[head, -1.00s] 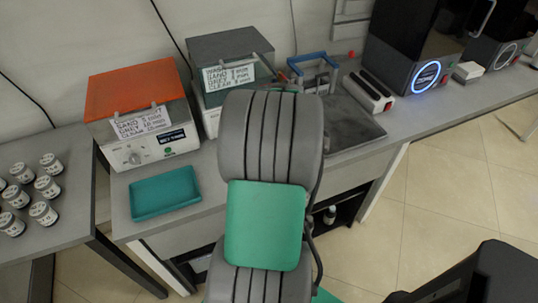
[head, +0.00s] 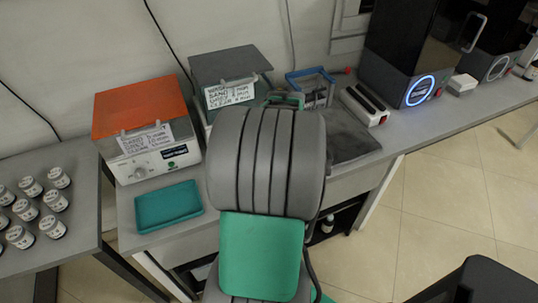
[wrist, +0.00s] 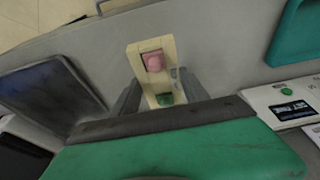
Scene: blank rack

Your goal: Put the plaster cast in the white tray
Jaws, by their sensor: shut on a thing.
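In the wrist view, my gripper (wrist: 158,94) is shut on a cream block with a pink patch and a small green patch, which looks like the plaster cast (wrist: 136,57). The block sits between the two grey fingers, above the grey bench top. In the head view, my arm hides the gripper and the cast. I cannot make out a white tray in either view. A teal tray (head: 168,206) lies on the bench left of my arm, and a teal tray edge (wrist: 297,35) shows at the upper right of the wrist view.
An orange-lidded machine (head: 145,107) and a grey-lidded machine (head: 230,64) stand at the back. Several small jars (head: 52,228) stand on the left table. A dark shallow basin (wrist: 48,92) and a black machine with a blue ring (head: 419,90) are on the bench to the right.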

